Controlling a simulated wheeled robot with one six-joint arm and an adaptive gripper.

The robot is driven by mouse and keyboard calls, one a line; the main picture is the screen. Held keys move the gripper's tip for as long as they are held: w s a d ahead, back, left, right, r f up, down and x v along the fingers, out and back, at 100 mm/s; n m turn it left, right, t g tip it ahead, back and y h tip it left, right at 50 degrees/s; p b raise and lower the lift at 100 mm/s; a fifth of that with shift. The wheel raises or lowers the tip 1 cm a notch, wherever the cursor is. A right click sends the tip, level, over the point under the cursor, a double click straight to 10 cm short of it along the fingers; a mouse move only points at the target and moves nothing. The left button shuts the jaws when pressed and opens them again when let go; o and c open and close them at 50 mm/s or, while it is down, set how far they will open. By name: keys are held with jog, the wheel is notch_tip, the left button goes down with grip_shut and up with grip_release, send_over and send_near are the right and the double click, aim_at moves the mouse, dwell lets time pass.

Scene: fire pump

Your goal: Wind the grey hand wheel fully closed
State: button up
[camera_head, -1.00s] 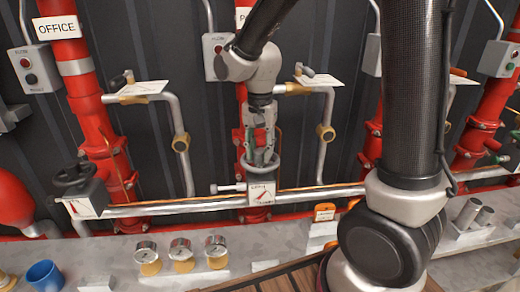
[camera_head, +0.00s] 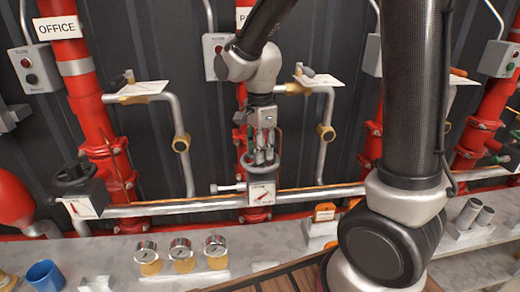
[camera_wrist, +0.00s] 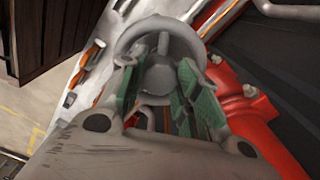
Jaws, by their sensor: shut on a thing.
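The grey hand wheel (camera_head: 262,173) sits flat on top of a valve box with a white dial (camera_head: 261,194) and red pointer, on the silver pipe in the middle of the head view. My gripper (camera_head: 265,156) points down into the wheel from above. In the wrist view, the wheel's round rim (camera_wrist: 124,42) and a spoke show ahead of the fingers. My gripper's green-padded fingers (camera_wrist: 162,80) stand on either side of the wheel's middle and are shut on it. The exact contact is partly hidden.
A black hand wheel (camera_head: 72,174) on a similar dial box stands at the left. Three gauges (camera_head: 181,252) and a blue cup (camera_head: 45,275) stand on the grey ledge. Red vertical pipes (camera_head: 95,100) and a bent silver pipe (camera_head: 329,140) are close behind.

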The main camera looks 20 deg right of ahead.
jog(key=m, duration=0.4)
jog(key=shift+w+m, duration=0.1)
jog(key=shift+m, duration=0.2)
jog(key=m, duration=0.3)
jog(key=o, duration=1)
jog(key=n, duration=0.6)
jog(key=shift+n, duration=0.4)
jog(key=n, duration=0.5)
jog(key=shift+n, duration=0.3)
jog(key=n, duration=1.1)
jog(key=shift+n, duration=0.3)
